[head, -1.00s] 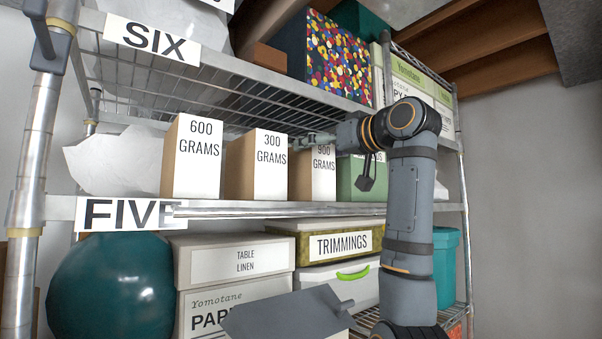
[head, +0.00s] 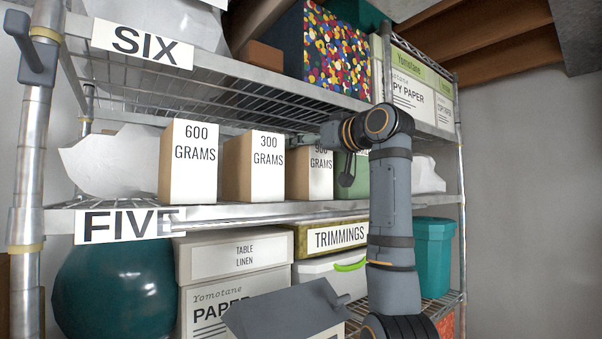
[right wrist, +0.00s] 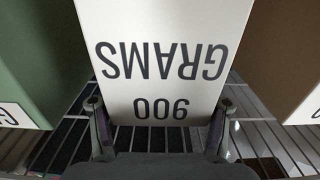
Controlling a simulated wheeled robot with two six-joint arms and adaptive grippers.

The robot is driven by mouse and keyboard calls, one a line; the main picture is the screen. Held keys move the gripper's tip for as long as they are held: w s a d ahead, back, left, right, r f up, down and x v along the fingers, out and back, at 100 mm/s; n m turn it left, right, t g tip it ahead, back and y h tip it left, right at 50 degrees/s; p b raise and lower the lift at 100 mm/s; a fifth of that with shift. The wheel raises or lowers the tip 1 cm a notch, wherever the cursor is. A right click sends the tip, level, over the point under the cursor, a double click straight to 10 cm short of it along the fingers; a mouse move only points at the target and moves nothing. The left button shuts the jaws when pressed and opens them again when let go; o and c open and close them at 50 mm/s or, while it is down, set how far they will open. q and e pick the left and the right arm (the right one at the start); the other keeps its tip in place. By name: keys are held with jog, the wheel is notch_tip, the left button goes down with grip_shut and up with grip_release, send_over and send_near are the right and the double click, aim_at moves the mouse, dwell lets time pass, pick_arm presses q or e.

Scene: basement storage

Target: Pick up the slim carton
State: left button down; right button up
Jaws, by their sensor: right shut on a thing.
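Three white-fronted cartons with tan sides stand in a row on the FIVE shelf: one marked 600 GRAMS (head: 195,180), one marked 300 GRAMS (head: 268,180), and one marked 900 GRAMS (head: 320,182). My right gripper (head: 306,141) is at the top of the 900 GRAMS carton, partly hidden by my wrist. In the right wrist view, the gripper's fingers (right wrist: 160,112) are on either side of this carton (right wrist: 165,85), whose label appears upside down. The gripper is shut on it. I cannot tell whether its base is clear of the shelf. My left gripper is not in view.
The 300 GRAMS carton stands close on the left and a green box (head: 358,180) on the right. The SIX shelf (head: 230,95) is low overhead. Below are a TRIMMINGS box (head: 300,240), a teal ball (head: 115,290) and a teal bin (head: 433,255).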

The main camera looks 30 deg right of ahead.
jog(key=c, duration=0.7)
jog(key=shift+r, duration=0.1)
jog(key=shift+c, duration=0.3)
jog(key=shift+w, duration=0.1)
